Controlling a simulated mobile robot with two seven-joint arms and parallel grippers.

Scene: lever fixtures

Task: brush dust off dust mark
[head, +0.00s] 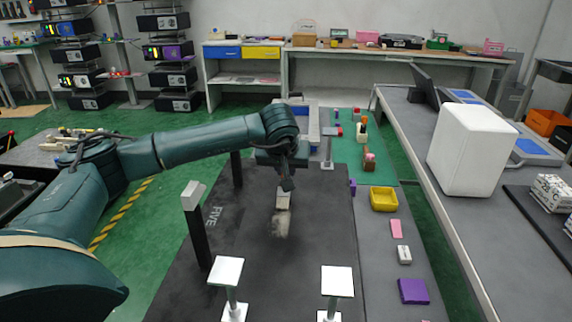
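The dust mark (280,224) is a pale, blurry smudge on the dark table (325,240). A small pale block, seemingly the brush (283,200), is at the far edge of the smudge. My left gripper (287,184) comes in from the left and points down onto the top of this block. Its fingers look closed on the block, and they hide its upper part. I cannot tell whether the block touches the table. My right gripper is not in view.
Two white square-topped stands (226,271) (337,281) rise at the table's near side. A dark post with a pale top (194,196) stands at the left. A yellow bin (384,199) and small coloured blocks lie right. The table around the smudge is clear.

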